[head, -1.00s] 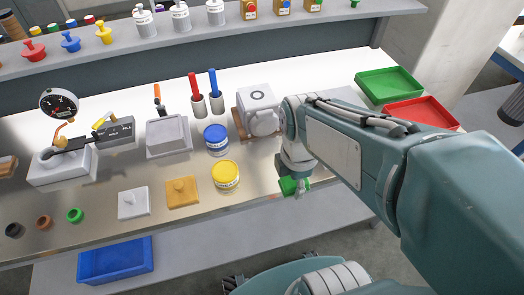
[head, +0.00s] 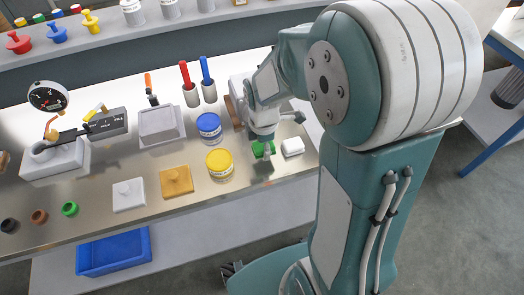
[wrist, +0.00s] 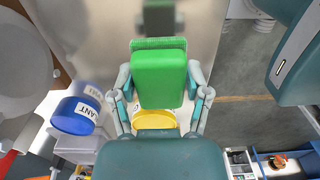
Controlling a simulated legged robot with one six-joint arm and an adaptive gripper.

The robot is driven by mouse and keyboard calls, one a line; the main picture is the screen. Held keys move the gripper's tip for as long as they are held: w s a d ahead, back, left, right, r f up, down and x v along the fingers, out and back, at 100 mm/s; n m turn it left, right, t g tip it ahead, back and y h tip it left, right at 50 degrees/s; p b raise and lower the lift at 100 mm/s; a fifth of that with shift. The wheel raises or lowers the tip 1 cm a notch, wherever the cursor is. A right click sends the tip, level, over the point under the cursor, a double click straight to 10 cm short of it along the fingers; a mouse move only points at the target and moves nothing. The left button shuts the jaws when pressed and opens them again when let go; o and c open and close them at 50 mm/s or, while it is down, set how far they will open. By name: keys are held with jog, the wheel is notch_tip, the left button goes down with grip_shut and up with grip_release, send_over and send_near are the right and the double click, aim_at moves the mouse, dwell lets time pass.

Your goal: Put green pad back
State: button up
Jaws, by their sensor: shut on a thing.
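The green pad (head: 258,150) is held in my gripper (head: 265,152), which is shut on it over the right part of the steel bench top. In the wrist view the green pad (wrist: 159,72) sits between the two fingers of my gripper (wrist: 160,88), with a ribbed far edge. A dark reflection of the pad shows on the steel. I cannot tell whether the pad touches the bench. A white pad (head: 128,195) and an orange pad (head: 176,181), each with a knob, lie near the front edge to the left.
A yellow tub (head: 219,163) and a blue tub (head: 209,127) stand just left of my gripper. A small white block (head: 293,146) is close on its right. A grey tray (head: 160,123) is further left. Bare steel lies between the yellow tub and my gripper.

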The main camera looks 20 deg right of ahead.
aim_at(262, 154)
jog(key=shift+w+f, duration=0.2)
jog(key=shift+f, duration=0.1)
jog(key=shift+w+f, duration=0.15)
jog(key=shift+f, duration=1.5)
jog(key=shift+f, duration=0.1)
jog(key=o, duration=1.2)
